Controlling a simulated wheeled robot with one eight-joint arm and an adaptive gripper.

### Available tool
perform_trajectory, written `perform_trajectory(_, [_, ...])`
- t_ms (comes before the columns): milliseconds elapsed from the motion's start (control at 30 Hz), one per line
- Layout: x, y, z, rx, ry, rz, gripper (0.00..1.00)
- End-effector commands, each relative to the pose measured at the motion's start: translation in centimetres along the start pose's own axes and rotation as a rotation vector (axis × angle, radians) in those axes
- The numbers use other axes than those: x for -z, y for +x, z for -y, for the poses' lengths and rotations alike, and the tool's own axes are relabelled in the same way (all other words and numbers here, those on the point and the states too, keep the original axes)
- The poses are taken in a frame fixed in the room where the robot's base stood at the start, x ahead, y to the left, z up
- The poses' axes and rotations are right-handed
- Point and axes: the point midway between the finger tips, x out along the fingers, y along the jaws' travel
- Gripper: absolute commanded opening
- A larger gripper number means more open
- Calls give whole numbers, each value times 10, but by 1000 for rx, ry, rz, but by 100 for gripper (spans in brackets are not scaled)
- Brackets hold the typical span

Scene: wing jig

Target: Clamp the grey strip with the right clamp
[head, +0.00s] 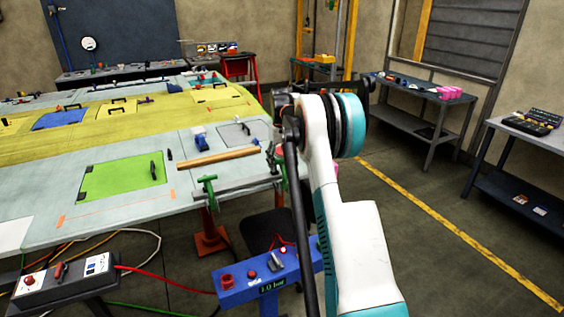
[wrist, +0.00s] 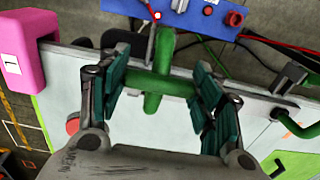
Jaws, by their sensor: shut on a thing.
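The grey strip (head: 237,187) lies along the front edge of the pale wing panel. It also runs across the wrist view (wrist: 252,94). The green right clamp (wrist: 160,82) is between my gripper's teal-padded fingers (wrist: 160,95), and my gripper is shut on it. The clamp stands at the panel edge, across the strip. Whether its jaw presses on the strip cannot be told. In the head view my arm hides most of the right clamp (head: 282,178). The other green clamp (head: 208,190) is at the strip's left part and also shows in the wrist view (wrist: 292,124).
A pink block (wrist: 18,62) is at the panel edge beside my gripper. A blue control box (head: 265,277) with a red hose stands in front of the panel. A wooden bar (head: 218,158) and a green plate (head: 122,176) lie on the panel. Floor is open to the right.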

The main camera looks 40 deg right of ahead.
Motion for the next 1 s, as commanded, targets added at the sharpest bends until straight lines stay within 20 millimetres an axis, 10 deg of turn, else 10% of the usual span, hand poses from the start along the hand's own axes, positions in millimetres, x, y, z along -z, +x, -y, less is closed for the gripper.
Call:
perform_trajectory(167, [3,-1,1,0,-1,-9,16])
perform_trajectory(200, [3,-1,1,0,-1,-9,61])
perform_trajectory(300, [2,-1,1,0,-1,-8,80])
perform_trajectory(733, [1,-5,0,0,0,-4,80])
perform_trajectory(1000, [1,-49,0,0,0,-4,80])
